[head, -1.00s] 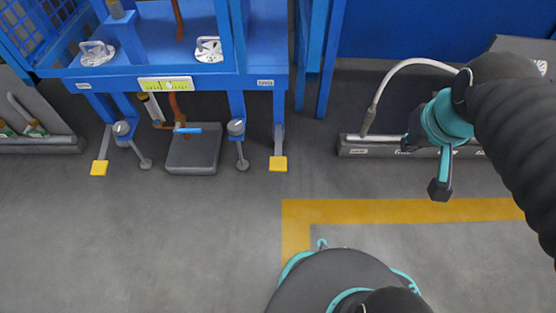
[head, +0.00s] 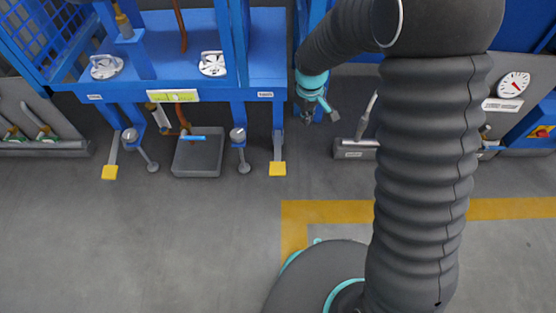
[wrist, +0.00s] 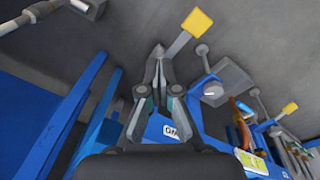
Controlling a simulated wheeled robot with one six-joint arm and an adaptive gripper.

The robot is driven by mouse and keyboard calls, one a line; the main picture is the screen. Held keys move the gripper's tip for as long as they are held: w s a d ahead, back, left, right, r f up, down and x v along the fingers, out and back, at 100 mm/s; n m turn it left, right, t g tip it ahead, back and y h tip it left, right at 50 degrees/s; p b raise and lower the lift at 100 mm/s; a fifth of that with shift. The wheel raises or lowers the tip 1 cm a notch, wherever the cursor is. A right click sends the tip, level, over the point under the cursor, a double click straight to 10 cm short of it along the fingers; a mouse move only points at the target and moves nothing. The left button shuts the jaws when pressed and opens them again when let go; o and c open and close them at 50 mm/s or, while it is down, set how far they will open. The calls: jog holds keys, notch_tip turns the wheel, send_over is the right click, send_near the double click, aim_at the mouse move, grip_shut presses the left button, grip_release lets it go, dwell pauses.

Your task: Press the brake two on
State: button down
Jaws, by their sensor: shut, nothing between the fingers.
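Two pedals with yellow pads stand out under the blue frame, one on the left (head: 109,172) and one on the right (head: 277,168). Small white labels sit on the beam above each, too small to read, so I cannot tell which is brake two. My gripper (head: 307,117) is beside the frame's right end, above and right of the right pedal, apart from it. In the wrist view my gripper (wrist: 158,52) is shut and empty, with the near yellow pad (wrist: 197,22) just beyond its tips and the other yellow pad (wrist: 290,108) farther right.
A grey floor pad (head: 199,155) lies between two round-topped grey foot levers (head: 130,136) (head: 238,135). Blue frame posts stand close to my gripper. A grey plinth with a hose (head: 356,148) is at right. The floor in front of the pedals is clear.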

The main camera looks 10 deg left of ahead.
jog(key=a+f+n+p, duration=0.2)
jog(key=a+f, duration=0.4)
jog(key=f, duration=0.3)
jog(key=n+g+h+p, duration=0.1)
jog(key=n, duration=0.1)
send_near(277, 167)
jog(key=shift+w, duration=0.1)
jog(key=shift+d+f+b, duration=0.15)
jog(key=shift+f+b, duration=0.6)
jog(key=shift+f, duration=0.95)
jog(key=shift+d+f+b, duration=0.15)
jog(key=shift+f+b, duration=0.55)
jog(key=shift+f, duration=1)
